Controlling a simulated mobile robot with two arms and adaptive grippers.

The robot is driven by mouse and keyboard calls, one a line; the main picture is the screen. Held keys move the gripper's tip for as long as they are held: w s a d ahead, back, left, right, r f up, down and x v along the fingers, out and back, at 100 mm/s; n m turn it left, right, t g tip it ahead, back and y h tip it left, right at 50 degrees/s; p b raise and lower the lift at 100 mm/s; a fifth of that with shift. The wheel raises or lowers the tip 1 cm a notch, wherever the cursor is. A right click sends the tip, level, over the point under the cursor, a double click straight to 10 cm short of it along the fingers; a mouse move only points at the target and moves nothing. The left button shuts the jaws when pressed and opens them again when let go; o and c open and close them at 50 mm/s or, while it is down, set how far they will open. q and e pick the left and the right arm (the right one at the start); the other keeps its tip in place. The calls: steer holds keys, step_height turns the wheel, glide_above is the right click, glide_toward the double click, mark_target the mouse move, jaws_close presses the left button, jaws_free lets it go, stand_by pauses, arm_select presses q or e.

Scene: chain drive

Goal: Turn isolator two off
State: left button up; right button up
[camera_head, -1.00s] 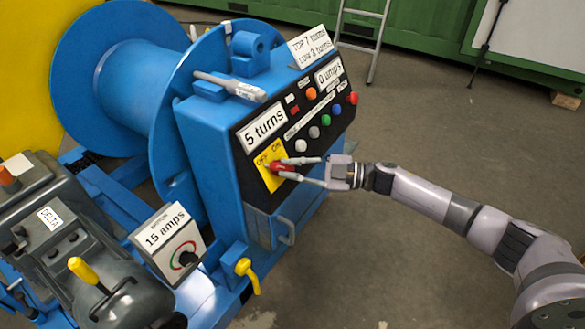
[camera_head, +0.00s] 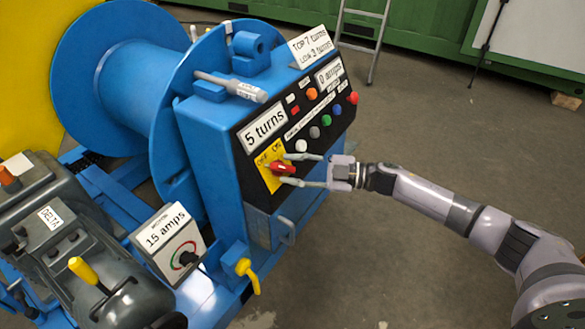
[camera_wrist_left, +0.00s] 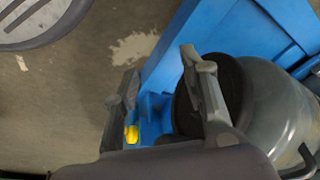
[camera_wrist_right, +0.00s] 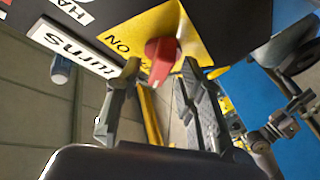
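A red rotary switch (camera_head: 283,168) sits on a yellow plate (camera_head: 269,179) marked OFF and ON, on the black front panel of the blue cabinet. No isolator number is readable. My right gripper (camera_head: 286,169) is open, with its fingertips on either side of the switch. In the right wrist view, the red switch (camera_wrist_right: 162,58) shows between and just beyond the spread fingertips (camera_wrist_right: 160,66); contact cannot be told. My left gripper (camera_wrist_left: 158,64) is open and empty in the left wrist view, and outside the head view.
The panel carries several coloured buttons (camera_head: 326,120) and a "5 turns" display (camera_head: 263,128). A "15 amps" box with a dial (camera_head: 187,256), a yellow valve handle (camera_head: 247,270) and a grey motor with a yellow lever (camera_head: 85,270) stand lower left.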

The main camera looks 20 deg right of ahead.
steer(key=v, duration=1.1)
steer(key=shift+d, duration=0.3)
steer(key=shift+s, duration=0.1)
